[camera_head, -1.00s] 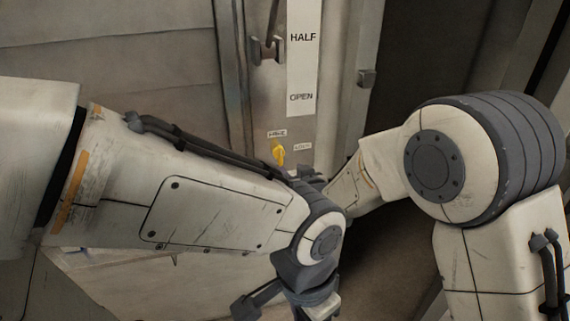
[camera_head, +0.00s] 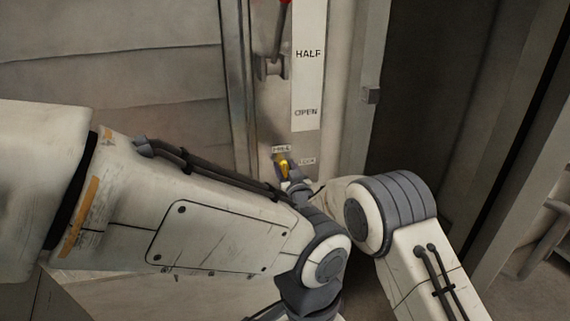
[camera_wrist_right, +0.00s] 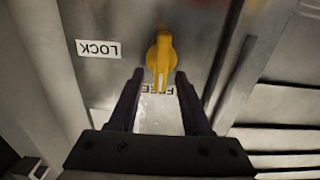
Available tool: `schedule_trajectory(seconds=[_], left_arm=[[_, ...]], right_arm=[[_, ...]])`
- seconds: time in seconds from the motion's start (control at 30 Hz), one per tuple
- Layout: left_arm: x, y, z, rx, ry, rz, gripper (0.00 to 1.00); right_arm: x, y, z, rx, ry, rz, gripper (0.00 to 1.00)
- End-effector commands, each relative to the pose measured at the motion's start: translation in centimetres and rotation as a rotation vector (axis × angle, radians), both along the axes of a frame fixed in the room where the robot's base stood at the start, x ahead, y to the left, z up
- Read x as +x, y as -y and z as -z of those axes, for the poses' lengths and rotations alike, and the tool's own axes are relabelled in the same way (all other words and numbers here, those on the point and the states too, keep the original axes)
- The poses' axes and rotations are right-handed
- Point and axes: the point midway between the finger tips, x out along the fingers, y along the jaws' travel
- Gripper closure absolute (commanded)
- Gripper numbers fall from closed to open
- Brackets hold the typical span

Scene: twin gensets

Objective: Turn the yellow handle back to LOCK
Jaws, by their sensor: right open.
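The yellow handle (camera_head: 284,168) sits low on the grey metal panel, below the FREE label (camera_head: 281,149) and left of the LOCK label (camera_head: 307,161). In the right wrist view the handle (camera_wrist_right: 160,58) appears inverted, with one end towards FREE (camera_wrist_right: 157,92) and LOCK (camera_wrist_right: 98,49) off to its side. My right gripper (camera_head: 291,183) is at the handle in the head view, partly hidden by my arms. In the wrist view it is open (camera_wrist_right: 158,73), its fingertips on either side of the handle's FREE end. Contact cannot be told. My left gripper is below the head view's frame.
Above the handle, a bracket (camera_head: 271,67) and a red-ended lever (camera_head: 284,15) stand beside a white strip (camera_head: 308,85) marked HALF and OPEN. My left forearm crosses in front of the panel's lower part.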

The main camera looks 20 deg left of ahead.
Motion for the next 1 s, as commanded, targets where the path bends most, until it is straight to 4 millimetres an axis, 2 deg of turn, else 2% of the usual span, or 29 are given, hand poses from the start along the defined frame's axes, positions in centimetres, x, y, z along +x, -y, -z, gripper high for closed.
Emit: schedule_trajectory(seconds=[0.2, 0.47, 0.5, 0.57, 0.6, 0.63, 1.0], left_arm=[[0.00, 0.00, -0.25, 0.000, 0.000, 0.000, 0.50], [0.00, 0.00, -0.24, 0.000, 0.000, 0.000, 0.50], [0.00, 0.00, -0.24, 0.000, 0.000, 0.000, 0.50], [0.00, 0.00, -0.24, 0.000, 0.000, 0.000, 0.50], [0.00, 0.00, -0.24, 0.000, 0.000, 0.000, 0.50], [0.00, 0.00, -0.24, 0.000, 0.000, 0.000, 0.50], [-0.01, -0.01, 0.39, 0.000, 0.000, 0.000, 0.50]], right_arm=[[0.98, -0.64, -0.02, 0.000, 0.000, 0.000, 0.51], [1.06, -0.69, 0.00, 0.000, 0.000, 0.000, 0.51], [1.06, -0.69, 0.00, 0.000, 0.000, 0.000, 0.55], [1.05, -0.68, 0.00, 0.000, 0.000, 0.001, 0.78], [1.06, -0.67, -0.01, 0.000, 0.000, 0.001, 0.93], [1.06, -0.67, -0.01, 0.000, 0.000, 0.001, 1.00], [1.10, -0.59, 0.15, 0.025, -0.016, 0.001, 1.00]])
